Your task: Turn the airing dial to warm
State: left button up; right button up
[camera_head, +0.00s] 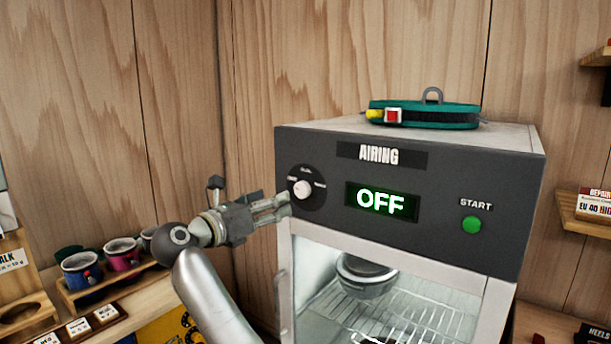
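The airing dial (302,188) is a round black plate with a white knob on the upper left of the grey airing cabinet's front (450,190). Small labels sit around the knob at left, top and right, too small to read surely. The display (381,201) glows green and reads OFF. My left gripper (287,204) is just below and left of the knob, its fingers pointing right toward the cabinet front. Whether its tips touch the panel or are fully closed I cannot tell. I see nothing held in it. My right gripper is not in view.
A green START button (472,225) is at the panel's right. A green harness belt (425,112) lies on top. Behind the glass door, a dark round item (366,278) sits near a wire rack (420,315). Several mugs (82,272) stand on a wooden rack at left.

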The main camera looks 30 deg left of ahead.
aim_at(300, 190)
pick_arm(q)
jog(key=w+p, duration=0.1)
jog(key=w, duration=0.2)
jog(key=w+p, duration=0.1)
jog(key=w, duration=0.2)
jog(key=w+p, duration=0.1)
jog(key=w, duration=0.1)
jog(key=shift+w+d+r, duration=0.1)
jog(key=shift+w+d, duration=0.25)
jog(key=shift+w, duration=0.9)
jog(key=c, duration=1)
